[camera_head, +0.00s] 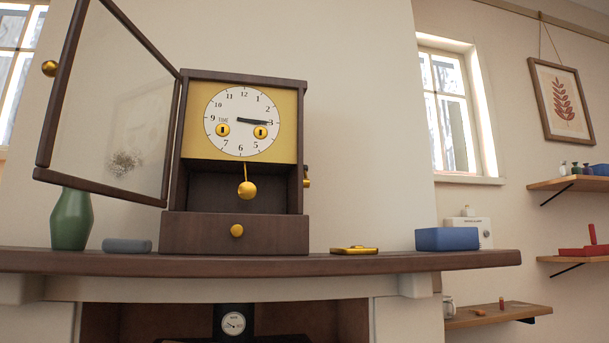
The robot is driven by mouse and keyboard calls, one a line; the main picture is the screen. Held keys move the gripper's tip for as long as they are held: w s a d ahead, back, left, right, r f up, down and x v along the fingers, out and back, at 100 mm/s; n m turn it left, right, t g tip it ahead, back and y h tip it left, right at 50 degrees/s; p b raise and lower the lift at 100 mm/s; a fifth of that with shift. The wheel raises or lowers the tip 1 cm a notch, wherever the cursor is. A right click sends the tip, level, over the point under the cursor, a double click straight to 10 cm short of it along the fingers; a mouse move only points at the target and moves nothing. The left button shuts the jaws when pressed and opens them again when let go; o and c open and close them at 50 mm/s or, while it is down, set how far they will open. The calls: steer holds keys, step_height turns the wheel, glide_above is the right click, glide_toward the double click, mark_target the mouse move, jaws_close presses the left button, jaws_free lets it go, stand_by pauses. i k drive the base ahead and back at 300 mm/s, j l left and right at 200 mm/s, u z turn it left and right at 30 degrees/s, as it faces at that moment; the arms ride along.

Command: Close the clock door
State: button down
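The mantel clock (236,236) stands on a dark wooden shelf, with a white dial (241,105), a gold pendulum (246,190) and a small drawer knob (237,230). Its glazed clock door (172,140) is hinged on the left side of the case and stands wide open, swung out to the left and towards me. A round gold knob (49,68) sits on the door's far left edge. My gripper does not show in this view.
The mantel shelf (400,262) carries a green vase (72,219) and a grey cylinder (127,246) below the open door. A gold object (354,250) and a blue box (447,239) lie right of the clock. Wall shelves (576,183) are at far right.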

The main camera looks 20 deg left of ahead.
mark_target(61, 71)
steer(key=k+j+u, duration=0.1)
steer(key=j, duration=0.35)
steer(key=k+j+u, duration=0.1)
steer(key=j, duration=0.35)
steer(key=k+j+u, duration=0.15)
steer(key=j, duration=0.3)
steer(key=k+j+u, duration=0.1)
steer(key=j, duration=0.35)
steer(key=k+j+u, duration=0.1)
steer(key=j, duration=0.4)
